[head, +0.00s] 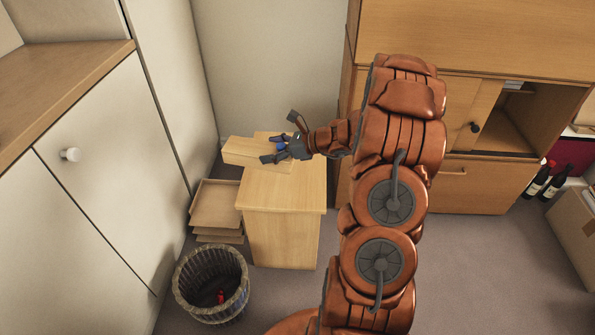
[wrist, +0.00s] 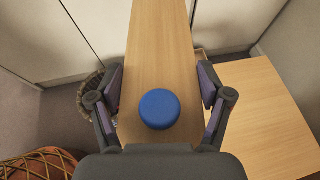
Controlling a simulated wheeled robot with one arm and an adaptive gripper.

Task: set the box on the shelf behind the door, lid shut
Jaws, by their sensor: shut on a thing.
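A long light-wood box (head: 245,150) with a round blue knob (wrist: 159,109) on top is at the small wooden pedestal, its left end past the pedestal's edge. Its top looks flat and closed in the wrist view (wrist: 160,50). My gripper (head: 279,141) is shut on the box, a finger on each side of it, with the knob between them. I cannot tell whether the box touches the pedestal. At right, a wooden cabinet has a door (head: 483,105) with a dark knob beside an open compartment showing a bare shelf floor (head: 507,140).
The pedestal (head: 284,200) stands under my gripper. Stacked wooden trays (head: 214,205) and a slatted bin (head: 211,284) stand on the floor left of it. A white cupboard (head: 100,170) lines the left. Bottles (head: 540,180) and a carton (head: 575,215) are at far right.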

